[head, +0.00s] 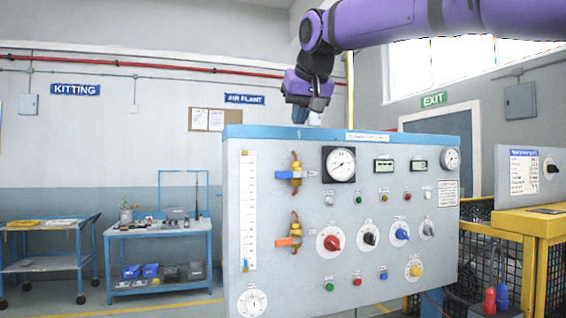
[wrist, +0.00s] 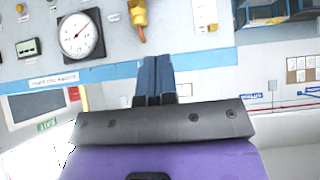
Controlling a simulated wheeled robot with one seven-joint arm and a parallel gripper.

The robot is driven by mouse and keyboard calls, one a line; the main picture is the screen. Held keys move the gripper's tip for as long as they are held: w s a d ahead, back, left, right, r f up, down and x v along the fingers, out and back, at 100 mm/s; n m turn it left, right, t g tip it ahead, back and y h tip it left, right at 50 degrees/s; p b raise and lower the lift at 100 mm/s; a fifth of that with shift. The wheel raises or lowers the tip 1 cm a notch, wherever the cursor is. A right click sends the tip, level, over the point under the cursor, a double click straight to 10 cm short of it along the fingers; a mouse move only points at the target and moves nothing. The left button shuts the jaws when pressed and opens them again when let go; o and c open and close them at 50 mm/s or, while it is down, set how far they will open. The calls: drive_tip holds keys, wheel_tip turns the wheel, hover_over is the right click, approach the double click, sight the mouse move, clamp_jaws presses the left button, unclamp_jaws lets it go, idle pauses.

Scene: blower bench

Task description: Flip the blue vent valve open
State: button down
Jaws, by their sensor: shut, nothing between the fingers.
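The blue vent valve (head: 290,174) is at the upper left of the panel face in the head view. It has an orange-brown body on a vertical pipe and a blue lever lying level, pointing left. My gripper (head: 300,115) is above the panel's top edge, pointing down, above the valve and apart from it. In the wrist view, my gripper (wrist: 156,62) is shut and empty, its dark blue fingers together. A yellow-orange pipe fitting (wrist: 138,14) shows beyond the fingertips there, cut off by the frame's top; the blue lever cannot be made out.
A similar valve with an orange lever (head: 289,241) sits below the blue one. A round gauge (head: 341,164) is close on the right and a tall white scale (head: 249,210) on the left. Knobs, including a red one (head: 331,242), fill the lower right. The panel's blue top rim (head: 290,132) projects slightly.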

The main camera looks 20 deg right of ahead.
drive_tip(key=shift+w+a+r, duration=0.25)
drive_tip(key=shift+w+r, duration=0.2)
drive_tip(key=shift+w, duration=0.05)
hover_over(284, 175)
wheel_tip(284, 175, down, 7)
drive_tip(key=shift+s+d+f, duration=0.1)
drive_tip(key=shift+s+f, duration=0.15)
drive_tip(key=shift+f, duration=0.8)
drive_tip(key=shift+s+f, duration=0.25)
drive_tip(key=shift+f, duration=0.8)
